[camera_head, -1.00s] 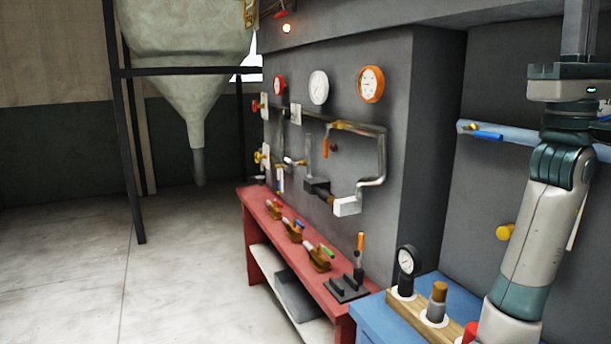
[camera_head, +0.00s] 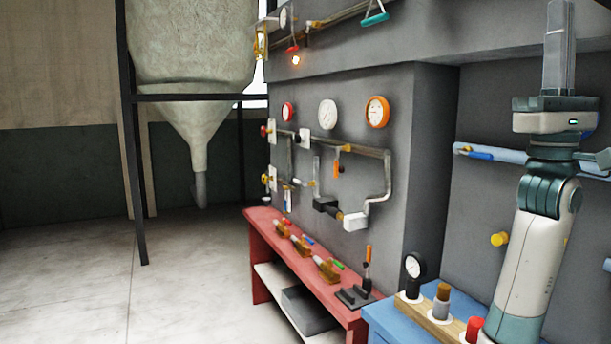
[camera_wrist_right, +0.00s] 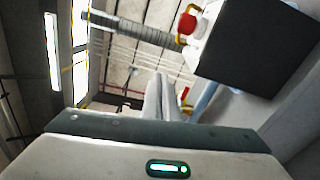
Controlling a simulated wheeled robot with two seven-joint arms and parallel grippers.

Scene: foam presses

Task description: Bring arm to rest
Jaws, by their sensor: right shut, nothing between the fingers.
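My right arm rises from the lower right of the head view, in front of the grey wall. My right gripper (camera_head: 561,8) points straight up at the top right, and its tips run close to the top edge of the frame. In the right wrist view the two pale fingers of the right gripper (camera_wrist_right: 160,78) lie together, shut and empty, pointing towards the ceiling. They appear apart from everything around them, though depth there is hard to judge. My left arm and gripper are not in view.
A blue pipe (camera_head: 497,154) runs behind my arm. A hopper (camera_head: 190,60) hangs at left. The floor (camera_head: 70,280) at left is clear.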

